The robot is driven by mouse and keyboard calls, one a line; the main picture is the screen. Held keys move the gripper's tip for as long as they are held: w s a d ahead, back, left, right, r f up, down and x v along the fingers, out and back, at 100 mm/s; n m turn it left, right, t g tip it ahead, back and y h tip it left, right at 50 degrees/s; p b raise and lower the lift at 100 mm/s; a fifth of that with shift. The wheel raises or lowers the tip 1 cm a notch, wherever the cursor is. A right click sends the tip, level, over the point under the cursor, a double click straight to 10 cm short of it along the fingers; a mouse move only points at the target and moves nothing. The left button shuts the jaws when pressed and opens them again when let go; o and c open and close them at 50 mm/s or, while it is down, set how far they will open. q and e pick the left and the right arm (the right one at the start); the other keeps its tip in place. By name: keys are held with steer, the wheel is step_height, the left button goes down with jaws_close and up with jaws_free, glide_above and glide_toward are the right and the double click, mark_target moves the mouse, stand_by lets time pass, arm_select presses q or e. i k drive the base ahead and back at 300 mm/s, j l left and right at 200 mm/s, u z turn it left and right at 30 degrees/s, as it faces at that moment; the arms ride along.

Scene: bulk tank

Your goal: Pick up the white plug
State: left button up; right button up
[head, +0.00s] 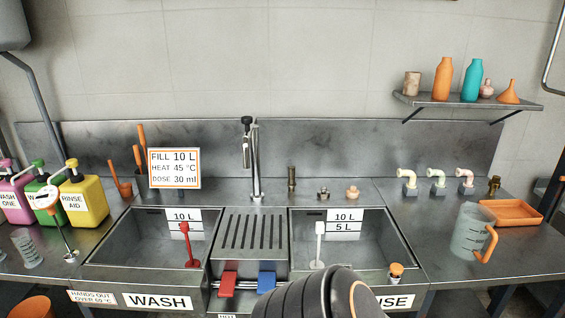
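The white plug (318,245) is an upright white piece with a wide top and a thin stem. It stands in the right basin (370,252), marked RINSE, near its left front side. Its foot is close to the basin's front edge in the picture. A similar red plug (188,245) stands in the left basin (135,250), marked WASH. A dark, rounded part of my own arm with an orange ring shows at the bottom middle, below the white plug. No gripper fingers show, so neither gripper's state can be seen.
A tap (254,165) rises behind the slotted drainer (250,232) between the basins. Red (228,284) and blue (266,281) pedals sit below the drainer. An orange-topped item (396,273) stands on the right basin's front rim. A jug (470,232) stands to the right.

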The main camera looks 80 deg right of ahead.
mark_target(320, 228)
steer(key=z, duration=3.65)
